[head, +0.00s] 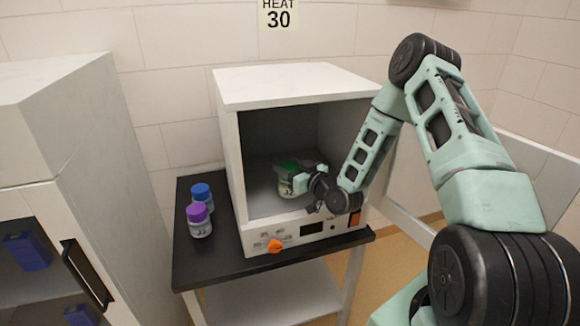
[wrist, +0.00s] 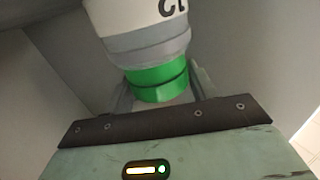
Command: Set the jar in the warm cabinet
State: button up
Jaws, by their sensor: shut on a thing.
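A jar (head: 286,188) with a green lid and a label that seems to read 12 is inside the opening of the white warm cabinet (head: 231,161). My gripper (head: 301,180) reaches into the cabinet and is shut on the jar. In the wrist view the jar (wrist: 145,35) has its green lid (wrist: 158,82) between the fingers, and its label appears upside down. The cabinet's front is open, with an orange knob (head: 275,246) and a dark display below the opening. I cannot tell whether the jar's base touches the cabinet floor.
A purple-lidded jar (head: 199,222) and a blue-lidded jar (head: 202,196) stand on the black tabletop (head: 190,262) left of the cabinet. A larger white cabinet (head: 70,180) with a dark handle stands at the left. A sign (head: 279,14) reads HEAT 30 above.

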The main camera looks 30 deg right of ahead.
jog(key=shift+f, duration=0.25)
jog(key=shift+f, duration=0.15)
jog(key=o, duration=1.4)
jog(key=shift+c, duration=0.2)
